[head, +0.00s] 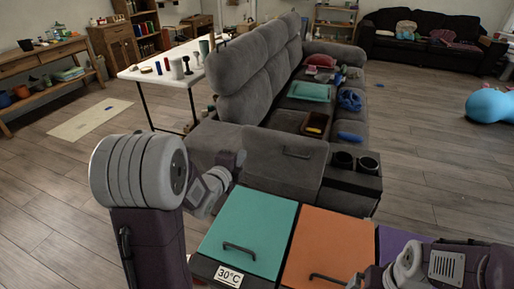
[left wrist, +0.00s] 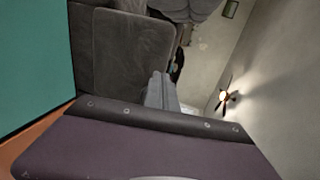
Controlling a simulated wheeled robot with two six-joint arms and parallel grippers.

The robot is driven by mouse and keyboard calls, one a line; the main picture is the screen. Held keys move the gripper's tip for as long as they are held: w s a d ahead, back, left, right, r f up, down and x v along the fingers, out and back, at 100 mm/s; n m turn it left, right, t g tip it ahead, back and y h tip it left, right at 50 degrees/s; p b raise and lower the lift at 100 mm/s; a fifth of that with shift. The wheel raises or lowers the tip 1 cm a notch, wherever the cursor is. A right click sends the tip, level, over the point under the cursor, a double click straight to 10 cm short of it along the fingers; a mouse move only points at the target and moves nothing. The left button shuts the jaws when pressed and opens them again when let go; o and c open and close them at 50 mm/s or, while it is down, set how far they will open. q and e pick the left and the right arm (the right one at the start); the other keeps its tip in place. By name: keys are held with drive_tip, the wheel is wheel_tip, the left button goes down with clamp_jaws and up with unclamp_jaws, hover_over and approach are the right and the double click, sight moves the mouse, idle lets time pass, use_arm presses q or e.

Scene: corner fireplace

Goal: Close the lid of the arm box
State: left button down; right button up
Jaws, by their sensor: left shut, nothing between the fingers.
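The grey sofa (head: 242,92) stands ahead, its near arm facing me. A grey panel with a dark handle, which looks like the arm box lid (head: 284,172), is on that arm; it seems tilted up, but its exact angle is unclear. It appears as a grey padded panel (left wrist: 133,48) in the left wrist view. The box's inside is hidden. My left gripper (head: 238,160) is just left of the lid, shut and empty; contact is unclear. Its closed fingers (left wrist: 161,88) show in the left wrist view. My right arm enters at lower right; its gripper does not show clearly.
A cabinet with a teal panel (head: 250,225) and an orange panel (head: 330,245) stands close in front. Two dark cup holders (head: 355,162) sit right of the lid. A white table (head: 150,78) stands at left. The floor right of the sofa is open.

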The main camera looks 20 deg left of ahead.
use_arm(q)
approach(259, 135)
drive_tip(key=x, duration=0.2)
drive_tip(key=b+x, duration=0.1)
drive_tip(key=x, duration=0.2)
drive_tip(key=shift+f, duration=0.25)
drive_tip(key=shift+w, duration=0.7)
drive_tip(key=shift+r, duration=0.1)
